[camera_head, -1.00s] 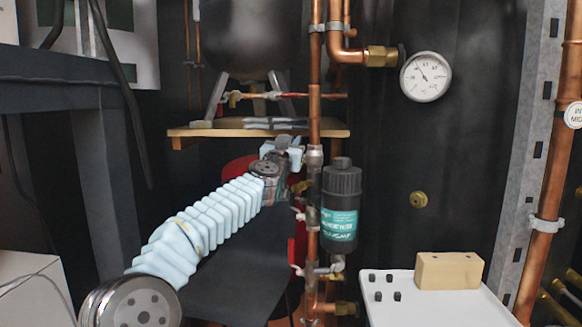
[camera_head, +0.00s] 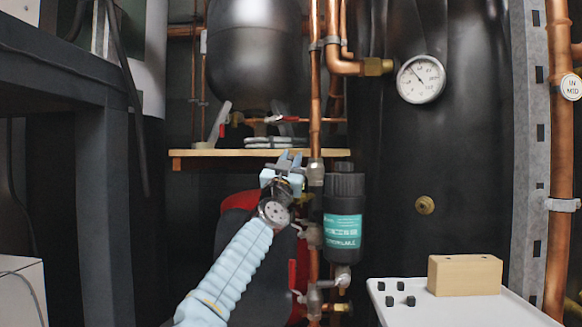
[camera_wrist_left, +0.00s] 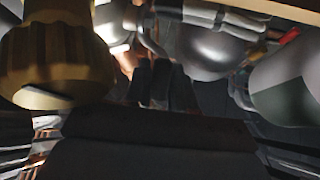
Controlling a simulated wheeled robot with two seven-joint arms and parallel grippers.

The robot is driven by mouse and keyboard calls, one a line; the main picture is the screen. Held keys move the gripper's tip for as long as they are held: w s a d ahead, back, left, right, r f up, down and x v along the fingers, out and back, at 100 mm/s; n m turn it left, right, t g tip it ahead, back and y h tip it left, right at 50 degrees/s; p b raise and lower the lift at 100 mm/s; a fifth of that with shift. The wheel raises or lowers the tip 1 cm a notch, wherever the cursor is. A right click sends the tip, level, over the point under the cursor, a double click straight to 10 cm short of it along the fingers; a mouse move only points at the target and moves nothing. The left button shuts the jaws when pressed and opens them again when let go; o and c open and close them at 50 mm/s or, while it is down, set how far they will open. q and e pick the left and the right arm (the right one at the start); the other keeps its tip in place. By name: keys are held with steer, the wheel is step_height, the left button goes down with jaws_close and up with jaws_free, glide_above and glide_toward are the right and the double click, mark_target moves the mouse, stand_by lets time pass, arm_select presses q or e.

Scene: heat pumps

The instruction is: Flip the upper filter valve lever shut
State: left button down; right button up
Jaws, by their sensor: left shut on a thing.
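The filter (camera_head: 344,190) is a black canister with a teal label, mounted upright beside a vertical copper pipe. A small pale lever (camera_head: 299,229) sticks out left of the pipe at the upper filter valve (camera_head: 313,236). A similar lower lever (camera_head: 299,296) sits at the lower valve. My left gripper (camera_head: 289,160) is above the upper lever, just left of the pipe, fingers pointing up. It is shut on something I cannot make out. The left wrist view shows a large brass part (camera_wrist_left: 55,55) close at the left. My right gripper is out of view.
A wooden shelf (camera_head: 225,153) is behind my left gripper, below a dark tank (camera_head: 255,50). A white tray (camera_head: 435,308) with a wooden block (camera_head: 465,275) stands at the lower right.

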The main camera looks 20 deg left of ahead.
arm_select(q)
steer(key=c, duration=1)
jaws_free()
steer(key=shift+c, duration=0.2)
steer(key=shift+s+a+f, duration=0.1)
steer(key=shift+s+f, duration=0.25)
steer(key=shift+s, duration=0.3)
steer(key=v, duration=1.2)
steer(key=shift+b, duration=0.35)
steer(key=shift+s+f, duration=0.1)
